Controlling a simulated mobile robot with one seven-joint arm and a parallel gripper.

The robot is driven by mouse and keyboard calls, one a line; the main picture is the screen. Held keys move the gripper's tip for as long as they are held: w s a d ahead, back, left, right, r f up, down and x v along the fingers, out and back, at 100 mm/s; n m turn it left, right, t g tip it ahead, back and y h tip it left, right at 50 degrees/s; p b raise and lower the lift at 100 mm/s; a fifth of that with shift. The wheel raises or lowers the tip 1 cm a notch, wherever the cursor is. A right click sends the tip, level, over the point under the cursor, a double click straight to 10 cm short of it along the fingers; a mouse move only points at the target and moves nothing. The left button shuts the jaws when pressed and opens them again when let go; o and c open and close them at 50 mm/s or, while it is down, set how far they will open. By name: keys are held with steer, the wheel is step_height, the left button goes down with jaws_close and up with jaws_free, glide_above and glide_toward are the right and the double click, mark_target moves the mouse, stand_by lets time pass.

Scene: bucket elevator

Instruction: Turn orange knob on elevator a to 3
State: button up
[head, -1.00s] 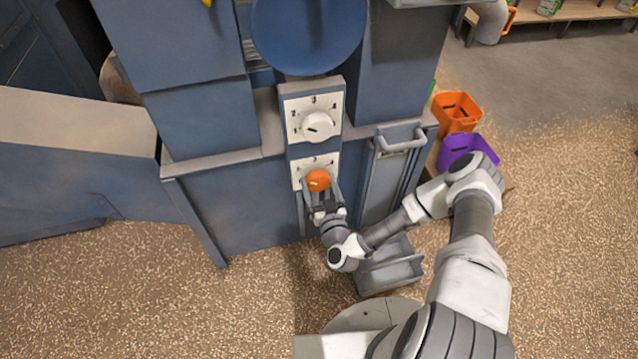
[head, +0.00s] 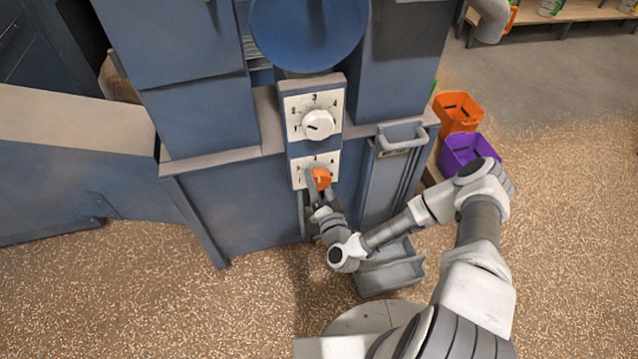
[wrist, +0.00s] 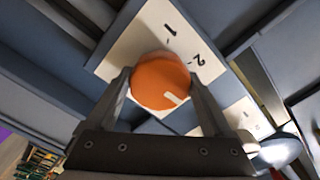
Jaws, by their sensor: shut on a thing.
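The orange knob (head: 321,179) sits on the lower white dial plate (head: 299,172) on the front of the blue elevator. My gripper (head: 314,190) is shut on the orange knob, with one finger on each side. In the wrist view the orange knob (wrist: 160,82) lies between the two fingers of my gripper (wrist: 158,92). A pale pointer mark shows on the knob's lower right edge there. The numbers 1 and 2 show on the plate (wrist: 137,50) beyond it. The 3 on this plate is hidden or too small to read.
A white knob (head: 318,124) on a numbered plate is just above. A grey handled panel (head: 392,165) is to the right, with a grey bin (head: 390,273) below it. Orange (head: 458,112) and purple (head: 467,152) bins stand farther right. The floor at left is clear.

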steer(key=shift+m, duration=0.5)
steer(key=o, duration=1.1)
steer(key=shift+w, duration=0.1)
steer(key=shift+s, duration=0.25)
